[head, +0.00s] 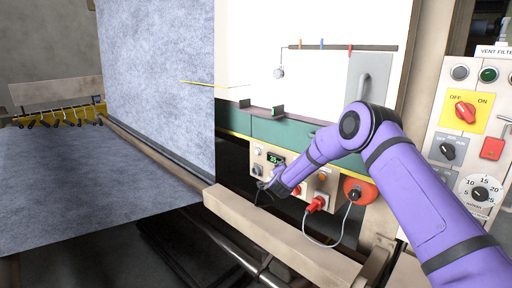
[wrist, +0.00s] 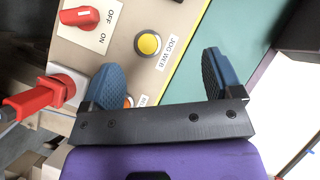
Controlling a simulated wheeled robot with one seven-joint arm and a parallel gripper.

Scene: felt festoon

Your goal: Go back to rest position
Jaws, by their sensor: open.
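My gripper (head: 264,190) is at the small beige control panel (head: 322,186) below the green rail, at the end of my purple arm. In the wrist view my gripper (wrist: 160,75) has its two blue ribbed fingers wide apart with nothing between them. Beyond the fingertips is a yellow button (wrist: 148,43) marked JOG WEB, apart from the fingers. A red OFF/ON switch (wrist: 83,17) is at upper left. An orange button (wrist: 128,101) is partly hidden by the left finger.
A red plug (head: 316,204) with a grey cable and a round red fitting (head: 360,191) sit right of my gripper. A beige beam (head: 280,238) runs in front. Grey felt (head: 158,80) hangs at left. Another switch panel (head: 471,140) stands at right, close to my arm.

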